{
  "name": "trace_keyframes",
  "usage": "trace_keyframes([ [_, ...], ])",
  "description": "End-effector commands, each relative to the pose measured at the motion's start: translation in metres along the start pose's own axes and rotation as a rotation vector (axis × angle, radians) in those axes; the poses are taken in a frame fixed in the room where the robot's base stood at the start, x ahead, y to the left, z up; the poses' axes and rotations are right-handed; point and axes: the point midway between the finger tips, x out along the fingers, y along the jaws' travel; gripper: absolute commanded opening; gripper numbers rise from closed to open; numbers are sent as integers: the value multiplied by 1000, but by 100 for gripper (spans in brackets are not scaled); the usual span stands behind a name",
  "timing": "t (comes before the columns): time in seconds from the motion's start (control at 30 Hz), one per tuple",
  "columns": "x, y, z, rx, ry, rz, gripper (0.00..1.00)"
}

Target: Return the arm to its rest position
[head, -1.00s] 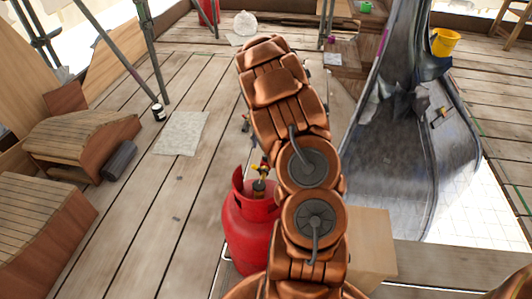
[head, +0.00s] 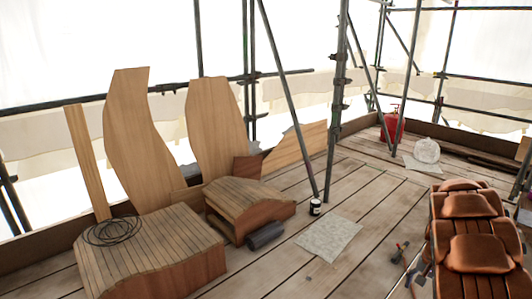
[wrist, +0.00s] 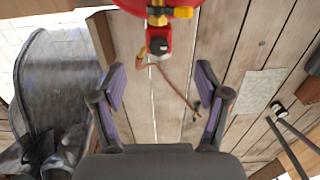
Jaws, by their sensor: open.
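My copper-coloured arm (head: 470,240) shows at the lower right of the head view, cut off by the frame edge. My gripper (wrist: 160,90) shows in the wrist view with its two purple-padded fingers spread wide apart. Nothing sits between the pads except the view of the plank floor and a thin hose (wrist: 172,80) beyond. A red gas cylinder with a brass valve (wrist: 157,20) is at the top of the wrist view, ahead of the fingers and apart from them. The gripper is hidden or out of frame in the head view.
Scaffold poles (head: 337,100) rise from the plank deck. Wooden blocks (head: 150,255) and tall shaped boards (head: 218,125) stand at left. Another red cylinder (head: 391,125) stands at the back. A curved grey metal sheet (wrist: 60,90) is at left in the wrist view.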

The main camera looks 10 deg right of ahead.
Motion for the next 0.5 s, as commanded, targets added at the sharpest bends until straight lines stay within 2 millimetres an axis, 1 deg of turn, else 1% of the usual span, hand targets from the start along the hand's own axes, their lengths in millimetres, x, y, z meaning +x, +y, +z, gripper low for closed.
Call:
trace_keyframes([
  [0.03,-10,-4,8,-15,2,6,75],
  [0.17,-34,-15,38,-63,-8,29,75],
  [0.3,-62,-25,78,-121,-22,48,75],
  [0.37,-72,-30,95,-150,-27,54,75],
  [0.5,-95,-38,138,-218,-44,62,75],
])
